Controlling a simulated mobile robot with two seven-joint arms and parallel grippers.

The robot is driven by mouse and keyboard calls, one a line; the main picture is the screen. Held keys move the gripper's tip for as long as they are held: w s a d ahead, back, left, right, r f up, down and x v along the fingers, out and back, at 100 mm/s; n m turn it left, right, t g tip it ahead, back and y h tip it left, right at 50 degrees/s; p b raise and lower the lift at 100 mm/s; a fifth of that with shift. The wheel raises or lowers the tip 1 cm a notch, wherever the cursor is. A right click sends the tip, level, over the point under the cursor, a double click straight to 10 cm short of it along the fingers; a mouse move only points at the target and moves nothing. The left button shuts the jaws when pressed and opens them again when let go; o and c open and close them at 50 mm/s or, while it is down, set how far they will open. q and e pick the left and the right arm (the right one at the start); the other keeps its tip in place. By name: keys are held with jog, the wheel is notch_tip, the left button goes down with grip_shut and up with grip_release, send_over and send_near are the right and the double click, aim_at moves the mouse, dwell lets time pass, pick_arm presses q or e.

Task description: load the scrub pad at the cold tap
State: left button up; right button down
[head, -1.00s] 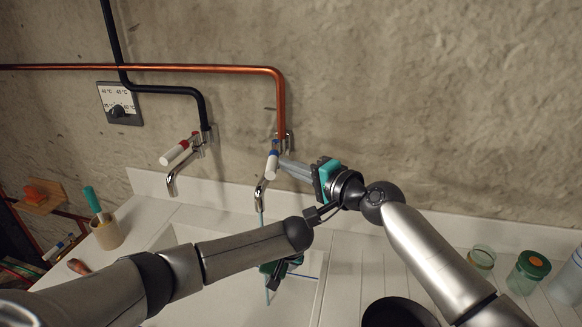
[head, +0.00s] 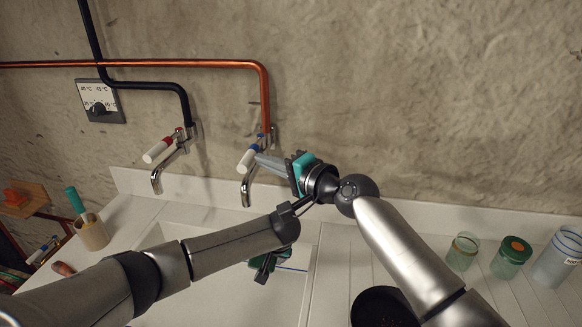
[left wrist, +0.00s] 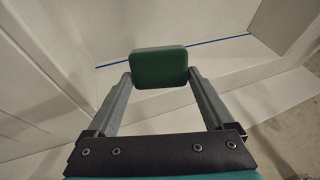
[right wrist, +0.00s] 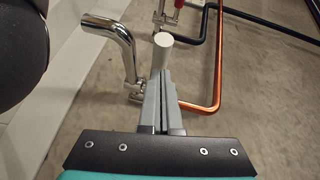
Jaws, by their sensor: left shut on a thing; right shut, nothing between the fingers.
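The green scrub pad (left wrist: 158,68) is gripped between the fingertips of my left gripper (head: 267,266), over the white sink. In the head view my left forearm and hand mostly hide the pad. The cold tap (head: 246,188) has a blue mark and a white lever (head: 248,158); its spout shows no water stream. My right gripper (head: 261,160) is shut and empty, its fingertips right at the lever. The right wrist view shows the lever's white end (right wrist: 163,40) just beyond the fingertips; I cannot tell whether they touch.
A copper pipe (head: 265,95) runs down to the cold tap. A brush pot (head: 92,233) is at left. Jars (head: 511,257) and a dark pan (head: 383,310) are at right.

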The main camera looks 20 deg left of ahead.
jog(key=v, duration=1.2)
jog(key=shift+s+d+r, duration=0.15)
jog(key=shift+s+d, duration=0.1)
pick_arm(q)
jog(key=s+d+p, duration=0.4)
jog(key=d+p, duration=0.2)
jog(key=shift+s+d, duration=0.25)
jog(key=shift+s, duration=0.15)
pick_arm(e)
notch_tip(320, 180, up, 6)
dwell(1.1)
